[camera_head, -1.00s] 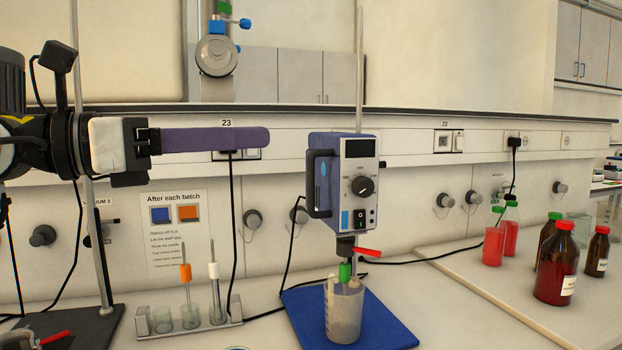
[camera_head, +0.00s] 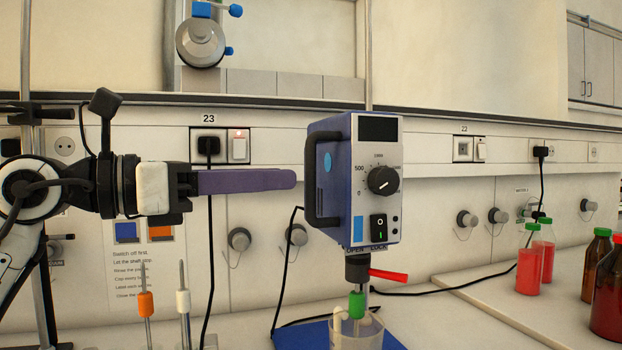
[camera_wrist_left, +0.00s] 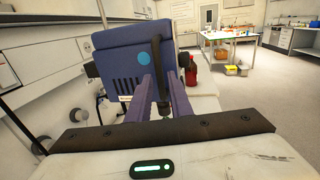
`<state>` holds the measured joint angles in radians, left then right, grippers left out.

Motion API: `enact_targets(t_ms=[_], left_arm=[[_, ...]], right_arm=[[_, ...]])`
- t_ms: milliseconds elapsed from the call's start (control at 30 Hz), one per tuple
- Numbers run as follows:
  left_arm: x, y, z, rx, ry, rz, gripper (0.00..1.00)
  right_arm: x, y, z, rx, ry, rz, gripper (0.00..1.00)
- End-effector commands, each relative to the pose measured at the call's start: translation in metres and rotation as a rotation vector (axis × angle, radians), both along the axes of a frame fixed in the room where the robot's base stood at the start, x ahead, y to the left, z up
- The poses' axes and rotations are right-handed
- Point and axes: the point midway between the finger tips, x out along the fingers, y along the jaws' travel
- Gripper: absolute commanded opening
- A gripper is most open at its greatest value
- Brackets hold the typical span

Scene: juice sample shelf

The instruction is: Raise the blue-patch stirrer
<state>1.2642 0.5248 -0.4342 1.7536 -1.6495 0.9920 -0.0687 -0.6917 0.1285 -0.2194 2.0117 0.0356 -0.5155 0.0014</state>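The blue-patch stirrer (camera_head: 352,190) is a blue motor box with a grey front, dial and rocker switch, carried on an upright rod (camera_head: 369,70). A round blue patch (camera_head: 327,162) is on its side, also in the left wrist view (camera_wrist_left: 144,58). A black handle (camera_head: 311,188) runs down its left side. A red lever (camera_head: 388,275) marked OPEN LOCK sits below the box. My left gripper (camera_head: 294,180) points level at the handle, its tips just short of it. In the left wrist view the purple fingers (camera_wrist_left: 161,80) are apart, with the handle (camera_wrist_left: 159,70) between and beyond the tips.
A beaker (camera_head: 358,334) stands under the stirrer on a blue base (camera_head: 300,337), a green-collared part (camera_head: 357,304) reaching into it. Orange-topped (camera_head: 146,304) and white-topped (camera_head: 183,301) rods stand at lower left. Red bottles (camera_head: 529,262) and brown bottles (camera_head: 596,265) stand at right.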

Motion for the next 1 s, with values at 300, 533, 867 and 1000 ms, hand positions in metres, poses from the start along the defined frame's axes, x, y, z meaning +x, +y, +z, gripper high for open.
enact_targets(t_ms=[300,533,867,1000], left_arm=[[0.026,-0.048,0.001,-0.001,0.002,-0.002,0.19],[0.033,-0.059,0.0,0.0,0.0,0.0,0.19],[0.033,-0.058,0.0,0.0,0.0,0.0,0.0],[0.033,-0.058,0.0,0.0,0.0,0.0,0.0]], right_arm=[[0.001,-0.001,0.007,-0.001,0.001,-0.005,0.59],[0.001,-0.002,0.005,-0.002,0.001,-0.008,0.59],[0.001,-0.003,0.004,-0.002,0.004,-0.008,0.59],[0.001,-0.003,0.004,-0.002,0.003,-0.008,0.59]])
